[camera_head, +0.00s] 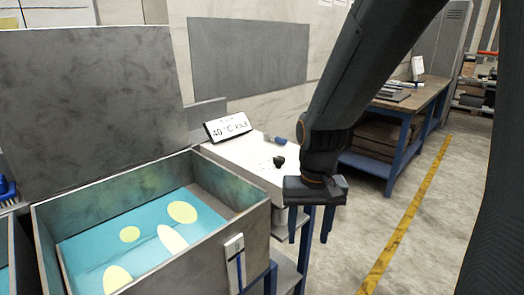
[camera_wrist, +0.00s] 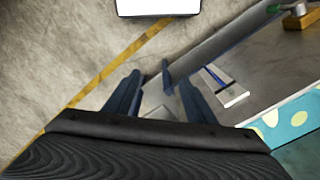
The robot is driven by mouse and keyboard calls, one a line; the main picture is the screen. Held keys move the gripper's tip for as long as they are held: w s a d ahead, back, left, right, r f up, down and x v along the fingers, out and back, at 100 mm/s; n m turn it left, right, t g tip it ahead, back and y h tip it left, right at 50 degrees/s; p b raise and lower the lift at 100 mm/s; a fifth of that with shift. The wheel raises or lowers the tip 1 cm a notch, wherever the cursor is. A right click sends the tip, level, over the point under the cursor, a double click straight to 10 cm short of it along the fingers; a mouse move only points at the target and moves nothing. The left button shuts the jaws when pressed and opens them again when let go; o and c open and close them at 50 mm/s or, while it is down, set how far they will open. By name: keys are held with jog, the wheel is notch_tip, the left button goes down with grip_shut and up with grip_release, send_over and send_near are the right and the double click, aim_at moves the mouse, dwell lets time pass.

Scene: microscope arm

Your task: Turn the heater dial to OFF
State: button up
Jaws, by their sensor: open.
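The heater dial (camera_head: 279,162) appears to be the small black knob on the white-topped surface (camera_head: 245,156) beside the tank. Faint marks lie around it, too small to read, so I cannot tell its setting. My gripper (camera_head: 311,230) is open and empty, pointing down. It is in front and to the right of the dial, apart from it. The wrist view shows both fingers spread (camera_wrist: 157,92) with nothing held between them. I cannot make out the dial in that view.
An open metal tank (camera_head: 150,165) with blue liquid and pale yellow ovals stands at left. A sign (camera_head: 228,127) reading "40 °C max" and a blue cylinder (camera_head: 276,140) are near the dial. A workbench (camera_head: 415,95) stands behind at right.

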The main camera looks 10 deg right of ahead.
aim_at(279, 158)
jog(key=w+r+m+p, duration=0.1)
jog(key=w+r+m, duration=0.3)
jog(key=w, duration=0.6)
jog(key=w+r+m+p, duration=0.2)
jog(key=w+r+m, duration=0.2)
jog(key=w, duration=0.6)
jog(key=w+r+m+p, duration=0.1)
jog(key=w+r+m, duration=0.4)
jog(key=w, duration=0.5)
jog(key=shift+r+m+p, duration=0.1)
jog(key=shift+m+p, duration=0.2)
jog(key=shift+p, duration=0.05)
jog(key=shift+w, duration=0.2)
jog(key=shift+f, duration=0.4)
notch_tip(279, 158, down, 7)
jog(key=shift+r+p, duration=0.1)
jog(key=shift+p, duration=0.95)
jog(key=c, duration=1)
